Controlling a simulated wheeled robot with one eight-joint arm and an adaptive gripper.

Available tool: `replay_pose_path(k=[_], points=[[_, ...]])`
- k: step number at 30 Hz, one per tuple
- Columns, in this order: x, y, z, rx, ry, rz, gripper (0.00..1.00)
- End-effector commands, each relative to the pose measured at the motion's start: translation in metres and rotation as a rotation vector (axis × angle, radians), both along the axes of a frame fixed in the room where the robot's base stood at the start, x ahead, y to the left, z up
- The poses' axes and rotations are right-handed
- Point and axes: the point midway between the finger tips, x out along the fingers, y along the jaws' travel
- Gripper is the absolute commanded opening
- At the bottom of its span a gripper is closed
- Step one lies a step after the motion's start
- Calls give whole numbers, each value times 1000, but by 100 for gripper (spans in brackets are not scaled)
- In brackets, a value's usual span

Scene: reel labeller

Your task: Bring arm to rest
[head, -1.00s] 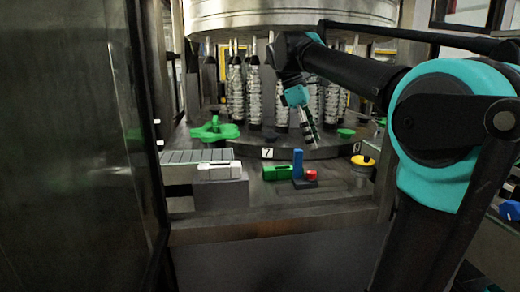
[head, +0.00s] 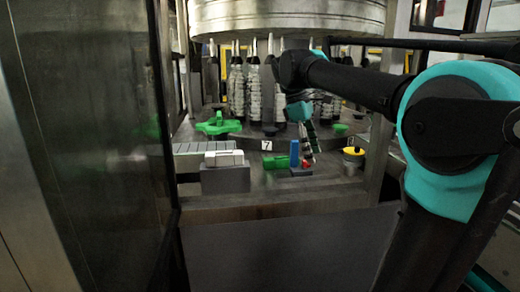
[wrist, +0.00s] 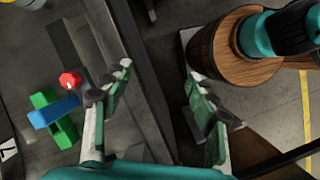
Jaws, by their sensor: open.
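My gripper (head: 309,138) is above the machine's work deck (head: 270,190), beside the blue upright block. In the wrist view my gripper (wrist: 158,95) has its two green-padded fingers spread wide, with nothing between them. A blue block (head: 294,153), a green block (head: 276,162) and a red knob (head: 306,163) sit together on the deck. In the wrist view the blue block (wrist: 54,111), green block (wrist: 60,125) and red knob (wrist: 70,80) lie left of the left finger, apart from it. My arm reaches in from the right.
A white block on a grey box (head: 225,178) stands at the left of the deck. A yellow-topped black can (head: 352,156) stands at the right. A green star-shaped part (head: 218,125) and several wrapped spindles stand behind. A dark glass door (head: 90,130) fills the left.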

Motion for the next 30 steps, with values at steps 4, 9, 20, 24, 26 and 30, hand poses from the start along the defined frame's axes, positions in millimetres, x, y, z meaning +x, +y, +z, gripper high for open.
replay_pose_path(k=[4, 9, 20, 24, 26, 30], points=[[-1, -4, -31, 25, -50, -70, 58], [-5, -10, -77, 66, -126, -183, 58], [-56, -30, -241, 254, -392, -647, 58], [-91, -35, -298, 343, -490, -849, 58], [-105, -36, -316, 377, -520, -922, 58], [-129, -37, -342, 432, -569, -1041, 58]])
